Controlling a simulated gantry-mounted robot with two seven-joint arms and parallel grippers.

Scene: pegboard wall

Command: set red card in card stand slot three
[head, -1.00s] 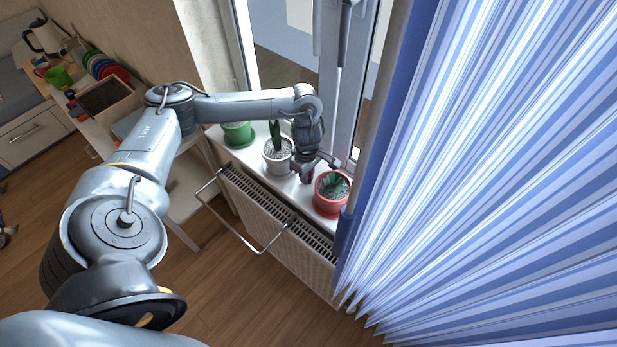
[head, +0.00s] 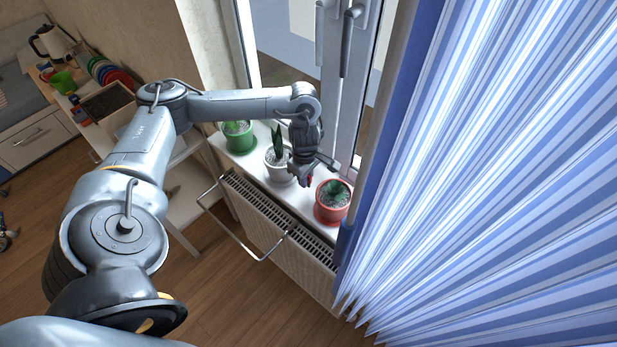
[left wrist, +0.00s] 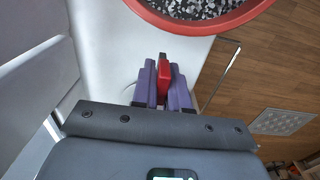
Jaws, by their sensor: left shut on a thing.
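My left gripper (head: 308,182) is over the white windowsill, between the white plant pot and the red plant pot. In the left wrist view its purple fingers (left wrist: 163,84) are shut on a small red thing, taken to be the red card (left wrist: 164,72), seen nearly edge-on. Only a small bit of red shows at the fingertips in the head view. I see no card stand or slots in these frames. My right gripper is not in view.
The red pot (head: 326,214) stands close to the right of my left gripper; its rim (left wrist: 205,25) shows in the left wrist view. The white pot (head: 279,172) and green pot (head: 237,140) stand to the left. A radiator (head: 275,228) is below the sill, a blue striped curtain (head: 480,190) to the right.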

